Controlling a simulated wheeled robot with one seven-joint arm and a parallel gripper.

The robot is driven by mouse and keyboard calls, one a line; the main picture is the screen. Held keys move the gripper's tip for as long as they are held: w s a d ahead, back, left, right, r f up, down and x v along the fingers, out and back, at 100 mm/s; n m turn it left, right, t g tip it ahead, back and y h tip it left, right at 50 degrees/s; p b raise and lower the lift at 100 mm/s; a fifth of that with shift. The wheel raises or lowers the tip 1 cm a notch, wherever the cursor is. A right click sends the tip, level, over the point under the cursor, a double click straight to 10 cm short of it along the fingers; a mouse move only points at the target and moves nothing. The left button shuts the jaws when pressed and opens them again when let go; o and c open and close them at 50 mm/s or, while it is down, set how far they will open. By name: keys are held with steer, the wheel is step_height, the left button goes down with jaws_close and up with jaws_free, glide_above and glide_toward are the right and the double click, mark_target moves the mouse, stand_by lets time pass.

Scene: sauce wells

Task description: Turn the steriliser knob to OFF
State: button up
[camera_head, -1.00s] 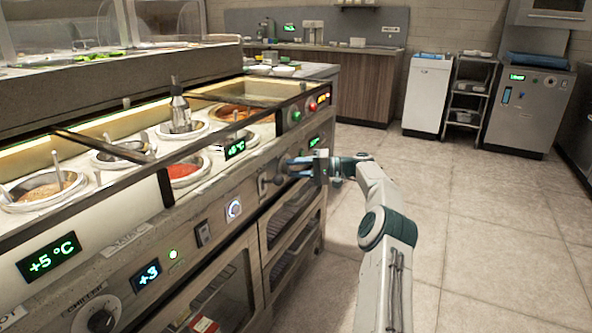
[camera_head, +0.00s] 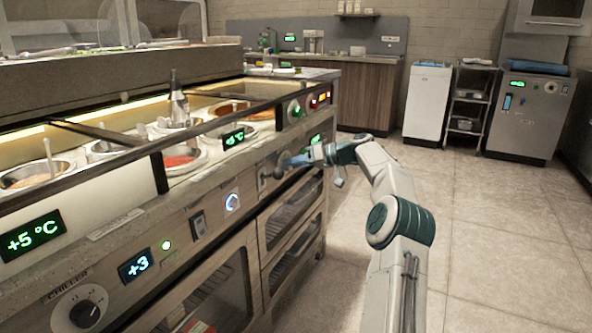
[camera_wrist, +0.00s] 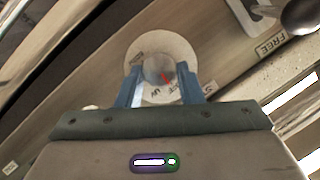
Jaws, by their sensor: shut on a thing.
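Lettering on the plate is partly covered and too small to read surely. My gripper (camera_wrist: 161,84) has its two blue fingers on either side of the knob, shut on it. In the head view my gripper (camera_head: 288,163) reaches the counter's front panel from the right, and the knob is hidden behind the fingers.
A label reading FREE (camera_wrist: 271,46) and a dark ball-ended lever (camera_wrist: 301,15) are beside the dial. A chiller knob (camera_head: 85,313), lit displays (camera_head: 34,235) and a switch (camera_head: 199,224) line the panel. Glass-fronted doors (camera_head: 290,225) are below. The tiled floor to the right is clear.

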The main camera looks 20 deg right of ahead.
stand_by(0.6)
steer(key=o, duration=1)
steer(key=shift+c, duration=0.2)
steer(key=shift+r, duration=0.1)
steer(key=p+v, duration=0.4)
steer(key=v, duration=1)
steer(key=shift+a+p, duration=0.15)
steer(key=shift+p, duration=0.15)
